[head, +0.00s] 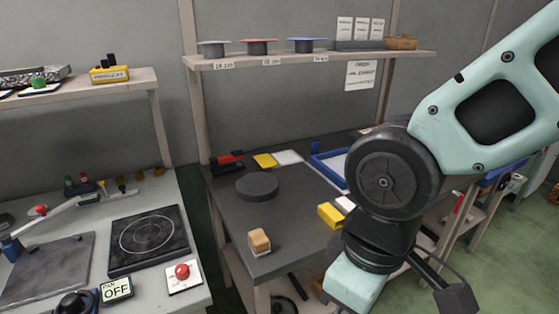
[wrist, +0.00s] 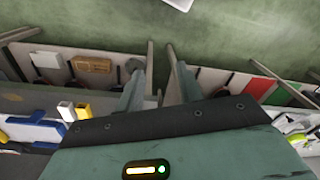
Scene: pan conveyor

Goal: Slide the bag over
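I cannot pick out anything that is clearly a bag in either view. A small tan block-like item (head: 259,241) stands near the front edge of the dark table (head: 222,222) in the head view; it is too small to tell what it is. My gripper (head: 452,292) is low at the right of the head view, partly cut off by the frame and apart from the table items.
A dark round disc (head: 257,186) lies on the dark table, with a yellow block (head: 330,215) and a blue-edged tray (head: 322,168) to the right. A hotplate (head: 148,240) and red button (head: 182,271) are on the left bench. A shelf (head: 340,58) hangs above. Green floor (head: 520,250) is open at right.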

